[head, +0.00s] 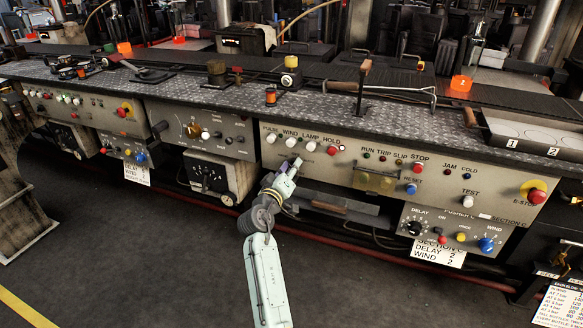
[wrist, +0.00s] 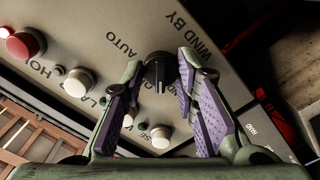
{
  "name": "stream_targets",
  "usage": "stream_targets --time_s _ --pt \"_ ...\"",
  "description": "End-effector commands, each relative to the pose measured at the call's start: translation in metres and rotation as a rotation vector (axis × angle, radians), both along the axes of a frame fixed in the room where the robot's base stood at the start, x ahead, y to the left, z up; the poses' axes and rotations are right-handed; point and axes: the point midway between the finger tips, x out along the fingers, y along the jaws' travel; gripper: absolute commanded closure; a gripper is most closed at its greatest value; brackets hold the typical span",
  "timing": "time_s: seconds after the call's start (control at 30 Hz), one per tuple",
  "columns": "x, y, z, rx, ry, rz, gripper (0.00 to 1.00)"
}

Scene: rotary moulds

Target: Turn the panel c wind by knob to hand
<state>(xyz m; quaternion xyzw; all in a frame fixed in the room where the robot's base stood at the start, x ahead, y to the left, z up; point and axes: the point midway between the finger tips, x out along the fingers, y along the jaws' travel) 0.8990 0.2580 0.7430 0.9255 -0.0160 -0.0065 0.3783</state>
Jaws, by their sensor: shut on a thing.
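The wind by knob (wrist: 158,72) is black and sits on the beige panel face (wrist: 100,30) in the wrist view. The label WIND BY stands at its right and AUTO at its upper left; the lettering below it is partly hidden by my fingers. My gripper (wrist: 160,66) is shut on the knob, one purple-padded finger on each side. Which way the knob points is not clear. In the head view my gripper (head: 293,166) is at the front of the panel (head: 345,172), below the LAMP label, and hides the knob.
A red button (wrist: 22,46) and a white button (wrist: 77,82) lie left of my fingers in the wrist view. Another white button (wrist: 160,137) is below the knob. In the head view a lower box (head: 455,222) carries a blue knob (head: 487,244). Open floor lies in front.

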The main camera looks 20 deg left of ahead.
Motion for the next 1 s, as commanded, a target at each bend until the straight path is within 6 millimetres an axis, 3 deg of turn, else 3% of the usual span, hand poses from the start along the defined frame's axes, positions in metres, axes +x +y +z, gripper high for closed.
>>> stream_targets --time_s 0.53,0.57,0.83,1.0 --pt "-0.0003 0.0019 0.0002 -0.026 0.000 0.004 1.00" --pt "-0.0003 0.0020 0.0003 -0.026 -0.001 0.004 0.71" --pt "-0.0002 0.0009 0.0001 -0.025 0.000 0.002 0.53" --pt "-0.0001 0.0005 0.0001 -0.024 0.001 0.001 0.52"
